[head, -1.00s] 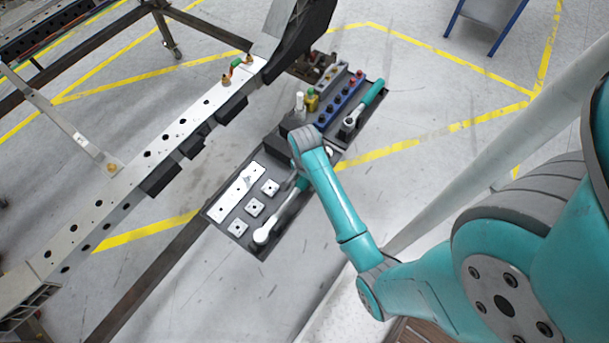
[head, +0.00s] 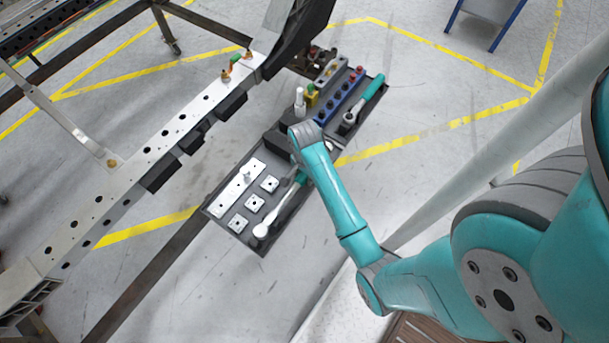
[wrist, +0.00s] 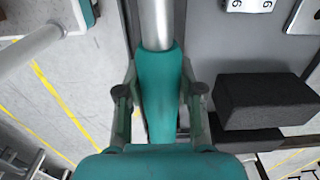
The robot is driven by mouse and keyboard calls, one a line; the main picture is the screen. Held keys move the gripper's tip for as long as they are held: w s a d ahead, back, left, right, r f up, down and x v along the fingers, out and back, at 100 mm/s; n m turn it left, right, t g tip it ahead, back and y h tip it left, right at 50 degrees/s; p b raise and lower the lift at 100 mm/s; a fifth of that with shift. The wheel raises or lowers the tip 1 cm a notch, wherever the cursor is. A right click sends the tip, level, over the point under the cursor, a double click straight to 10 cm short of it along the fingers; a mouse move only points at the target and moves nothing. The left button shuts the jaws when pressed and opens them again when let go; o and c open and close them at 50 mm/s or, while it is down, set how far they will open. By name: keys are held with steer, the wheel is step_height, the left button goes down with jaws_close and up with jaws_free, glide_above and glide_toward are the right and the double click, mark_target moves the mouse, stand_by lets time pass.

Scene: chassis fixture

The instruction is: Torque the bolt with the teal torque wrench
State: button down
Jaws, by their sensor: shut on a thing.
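The torque wrench has a teal handle (wrist: 159,85) and a silver shaft (wrist: 156,25). In the head view its shaft (head: 272,214) slants across the lower right part of the tool tray, its round head toward the near corner. My gripper (wrist: 160,108) is shut on the teal handle, one finger on each side; in the head view my wrist partly hides the gripper (head: 300,174) and the handle's end. Whether the wrench touches the tray is unclear. Brass-coloured bolts (head: 225,76) stand on the chassis rail (head: 165,140) left of the tray; which one the task means is unclear.
The dark tray (head: 262,247) also holds a white plate (head: 236,190), small square plates (head: 255,203), a blue socket rack (head: 340,98) and a second teal-handled tool (head: 372,88). Black blocks (wrist: 262,101) stand right of my gripper in the wrist view.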

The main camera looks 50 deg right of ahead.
steer(key=shift+r, duration=3.25)
steer(key=shift+w, duration=0.1)
